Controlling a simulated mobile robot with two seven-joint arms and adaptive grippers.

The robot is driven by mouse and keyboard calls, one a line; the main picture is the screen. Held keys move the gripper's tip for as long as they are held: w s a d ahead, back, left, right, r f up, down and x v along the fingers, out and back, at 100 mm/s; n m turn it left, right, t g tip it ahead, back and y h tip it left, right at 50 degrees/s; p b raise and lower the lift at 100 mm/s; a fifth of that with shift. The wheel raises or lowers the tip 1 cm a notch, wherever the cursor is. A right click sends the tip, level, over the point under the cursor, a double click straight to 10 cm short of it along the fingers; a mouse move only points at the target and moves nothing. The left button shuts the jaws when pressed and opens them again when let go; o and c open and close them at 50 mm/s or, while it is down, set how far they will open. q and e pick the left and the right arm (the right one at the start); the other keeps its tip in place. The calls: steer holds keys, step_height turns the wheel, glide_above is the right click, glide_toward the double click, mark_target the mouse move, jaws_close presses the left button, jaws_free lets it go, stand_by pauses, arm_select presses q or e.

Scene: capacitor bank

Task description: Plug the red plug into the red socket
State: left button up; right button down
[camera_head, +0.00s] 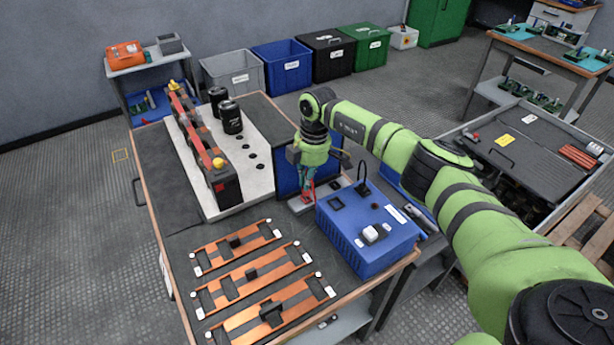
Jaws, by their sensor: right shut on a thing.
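My right gripper (308,187) points down at the table, just left of the blue box (345,243). It is shut on a small red thing (307,196), which looks like the red plug. The fingers hide part of it, and it is low over a small pale base (293,208); I cannot tell whether it touches. I cannot pick out the red socket for certain. A small red patch (219,187) shows on the near end of the dark capacitor row (226,179). My left gripper is not in view.
Several copper bars with black blocks (236,241) lie on the near part of the table. Black cylinders (231,118) stand on the pale panel (258,179). A black cable stands up from the blue box. Coloured bins (283,68) line the wall.

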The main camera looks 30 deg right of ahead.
steer(key=shift+f, duration=0.5)
stand_by(0.5)
steer(key=shift+f, duration=0.4)
stand_by(0.5)
steer(key=c, duration=1.3)
jaws_free()
